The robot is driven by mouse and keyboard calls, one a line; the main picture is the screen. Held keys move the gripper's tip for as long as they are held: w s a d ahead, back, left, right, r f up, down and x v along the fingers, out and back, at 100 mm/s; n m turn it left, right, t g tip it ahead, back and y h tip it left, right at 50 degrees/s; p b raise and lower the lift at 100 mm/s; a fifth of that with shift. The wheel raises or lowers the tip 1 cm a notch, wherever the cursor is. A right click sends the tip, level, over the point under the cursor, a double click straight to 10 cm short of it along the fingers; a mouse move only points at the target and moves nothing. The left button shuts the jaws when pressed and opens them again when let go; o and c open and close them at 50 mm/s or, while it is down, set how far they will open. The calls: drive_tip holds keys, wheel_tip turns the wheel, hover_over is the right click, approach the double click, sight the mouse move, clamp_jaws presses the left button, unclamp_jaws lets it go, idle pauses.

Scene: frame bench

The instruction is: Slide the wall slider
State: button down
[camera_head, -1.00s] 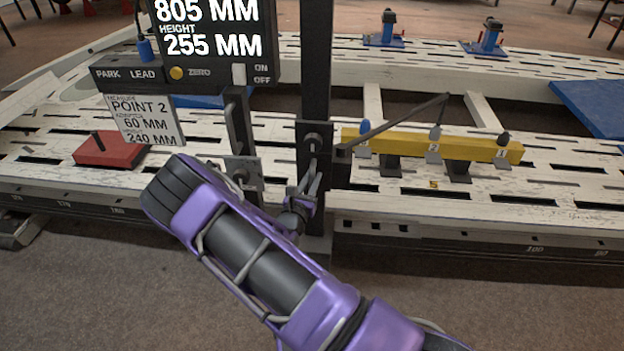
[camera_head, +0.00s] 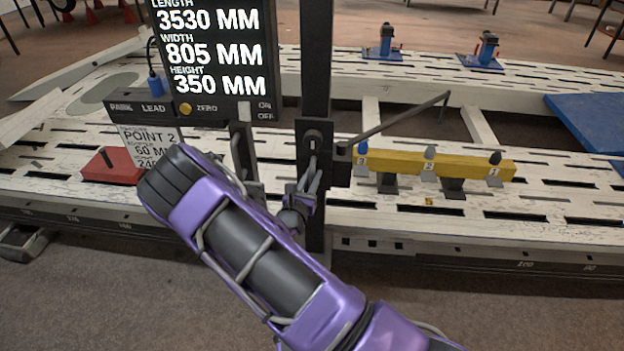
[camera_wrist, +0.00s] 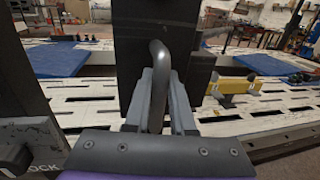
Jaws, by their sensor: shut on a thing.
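The wall slider is a dark block (camera_head: 311,135) on a tall black upright post (camera_head: 316,60) in the head view, with a thin probe arm (camera_head: 398,126) reaching out to its right. In the wrist view the block (camera_wrist: 136,40) fills the upper middle, and its curved grey handle (camera_wrist: 158,85) stands between my fingers. My gripper (camera_head: 306,188) is shut on this handle at the block's front; it also shows in the wrist view (camera_wrist: 158,108). The display (camera_head: 212,50) reads width 805 mm and height 350 mm, with 3530 mm above.
A yellow bar (camera_head: 400,163) with numbered adapters stands right of the post on the white slotted bench (camera_head: 540,200). A red block (camera_head: 112,165) and a "Point 2" card (camera_head: 150,140) are left. The probe arm passes above the bar.

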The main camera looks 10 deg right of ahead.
drive_tip(key=c, duration=0.8)
unclamp_jaws()
drive_tip(key=shift+f, duration=0.1)
drive_tip(key=shift+o, duration=0.2)
drive_tip(key=v, duration=1.7)
drive_tip(key=shift+s, duration=0.2)
drive_tip(key=shift+a, duration=0.1)
